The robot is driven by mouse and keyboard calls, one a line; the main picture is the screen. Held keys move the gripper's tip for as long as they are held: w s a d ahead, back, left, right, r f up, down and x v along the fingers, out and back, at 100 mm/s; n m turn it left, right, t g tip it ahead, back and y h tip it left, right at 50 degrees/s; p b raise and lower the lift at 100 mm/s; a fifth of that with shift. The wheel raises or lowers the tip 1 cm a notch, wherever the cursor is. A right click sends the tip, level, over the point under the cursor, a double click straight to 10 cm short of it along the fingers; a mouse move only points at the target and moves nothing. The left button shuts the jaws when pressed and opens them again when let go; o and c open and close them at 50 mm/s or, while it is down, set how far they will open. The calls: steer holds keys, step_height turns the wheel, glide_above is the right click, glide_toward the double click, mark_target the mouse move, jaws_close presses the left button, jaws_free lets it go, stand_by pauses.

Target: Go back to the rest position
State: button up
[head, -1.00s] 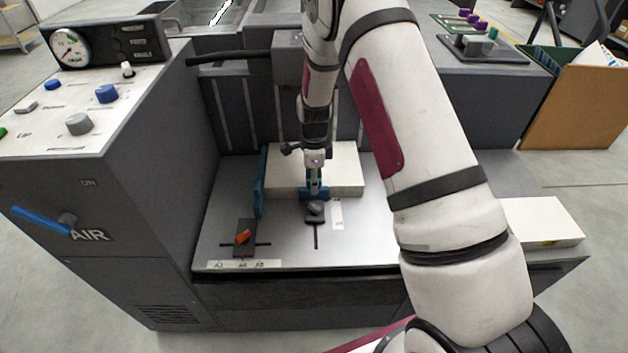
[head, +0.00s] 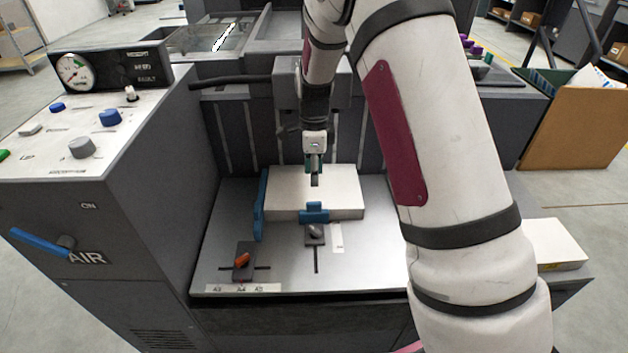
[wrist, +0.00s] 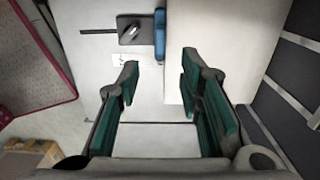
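My gripper (head: 314,178) hangs above the white paper stack (head: 345,198) on the metal feed table (head: 360,262). In the wrist view my gripper (wrist: 160,75) has its two green-padded fingers wide apart with nothing between them. A blue stop (head: 314,212) with a dark sliding clamp (head: 315,236) sits at the front edge of the stack; the stop (wrist: 160,35) and the clamp (wrist: 131,30) also show in the wrist view, beyond the fingertips. The gripper is apart from both.
A blue side guide (head: 261,205) stands along the stack's left edge. An orange-knobbed slider (head: 242,261) is at the table's front left. A control console (head: 70,140) with a blue AIR lever (head: 42,240) stands at left. A cardboard box (head: 575,115) is at right.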

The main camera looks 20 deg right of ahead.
steer(key=shift+r, duration=0.2)
stand_by(0.3)
steer(key=s+a+r+n+y, duration=0.1)
steer(key=s+a+r+n, duration=0.1)
steer(key=s+r+n, duration=1.15)
steer(key=s+r+n+h, duration=0.1)
steer(key=s+r+n, duration=0.3)
steer(key=s, duration=1)
steer(key=s+r+n, duration=0.3)
steer(key=s+n, duration=0.1)
steer(key=s, duration=1.1)
step_height(320, 180, up, 24)
steer(key=t+p, duration=0.4)
steer(key=p, duration=1.8)
steer(key=shift+w+a+f, duration=0.15)
steer(key=shift+a+f, duration=0.05)
steer(key=shift+a, duration=0.15)
steer(key=shift+d, duration=0.15)
